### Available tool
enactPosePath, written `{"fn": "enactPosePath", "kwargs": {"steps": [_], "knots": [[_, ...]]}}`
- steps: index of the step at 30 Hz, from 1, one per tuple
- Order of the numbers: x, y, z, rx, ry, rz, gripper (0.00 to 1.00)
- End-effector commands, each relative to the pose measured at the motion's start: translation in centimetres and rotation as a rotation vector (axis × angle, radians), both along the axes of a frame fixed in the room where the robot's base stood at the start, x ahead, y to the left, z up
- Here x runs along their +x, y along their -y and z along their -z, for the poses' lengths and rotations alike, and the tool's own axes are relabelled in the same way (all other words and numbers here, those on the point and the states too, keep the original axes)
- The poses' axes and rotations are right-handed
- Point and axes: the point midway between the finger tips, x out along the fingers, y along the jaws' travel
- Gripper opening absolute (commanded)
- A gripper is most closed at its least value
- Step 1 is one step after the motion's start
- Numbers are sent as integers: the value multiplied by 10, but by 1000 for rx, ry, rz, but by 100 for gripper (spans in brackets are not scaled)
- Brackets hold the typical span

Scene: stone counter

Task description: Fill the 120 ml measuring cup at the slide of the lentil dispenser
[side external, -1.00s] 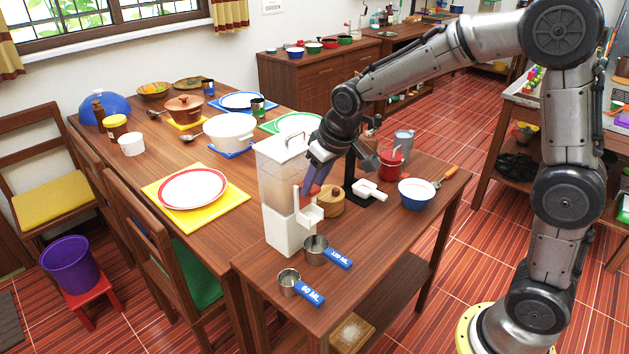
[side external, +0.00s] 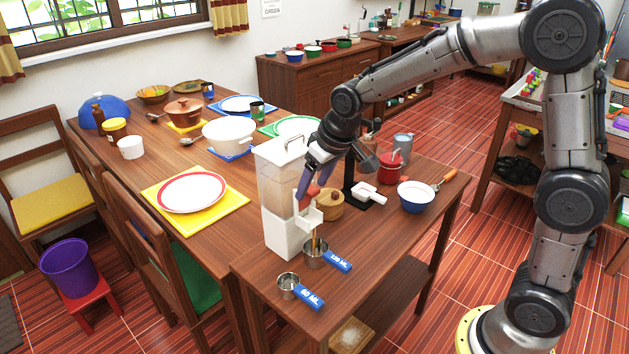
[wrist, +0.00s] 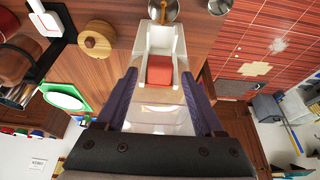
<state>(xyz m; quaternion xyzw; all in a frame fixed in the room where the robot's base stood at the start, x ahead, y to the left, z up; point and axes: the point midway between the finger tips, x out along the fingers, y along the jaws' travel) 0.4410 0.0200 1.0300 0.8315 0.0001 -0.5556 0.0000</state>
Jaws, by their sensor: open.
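The lentil dispenser (side external: 284,190) is a tall clear bin on a white base, with a white spout (side external: 304,215) on its right side. A thin brown stream (side external: 315,243) falls from the spout into the 120 ml measuring cup (side external: 314,256), a metal cup with a blue handle. The cup stands on the counter under the spout; its fill level is hidden. My gripper (side external: 314,184) is open at the dispenser's upper front. In the wrist view its purple fingers (wrist: 160,85) stand either side of the red slide (wrist: 160,70); contact is unclear.
A 60 ml cup (side external: 288,285) stands in front of the 120 ml cup. A round wooden lidded pot (side external: 329,205), a white scoop-like piece (side external: 368,194) on a dark stand and a blue bowl (side external: 416,197) are to the right. The counter's front right is clear.

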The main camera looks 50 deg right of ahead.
Motion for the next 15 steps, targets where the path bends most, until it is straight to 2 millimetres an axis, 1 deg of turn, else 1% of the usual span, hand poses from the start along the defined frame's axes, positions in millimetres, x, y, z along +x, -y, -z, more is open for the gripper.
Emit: {"fn": "enactPosePath", "kwargs": {"steps": [4,8,15], "knots": [[-2,0,-6,0,3,0,70],[-9,0,-24,0,6,0,70],[-29,0,-73,1,8,0,70]]}}
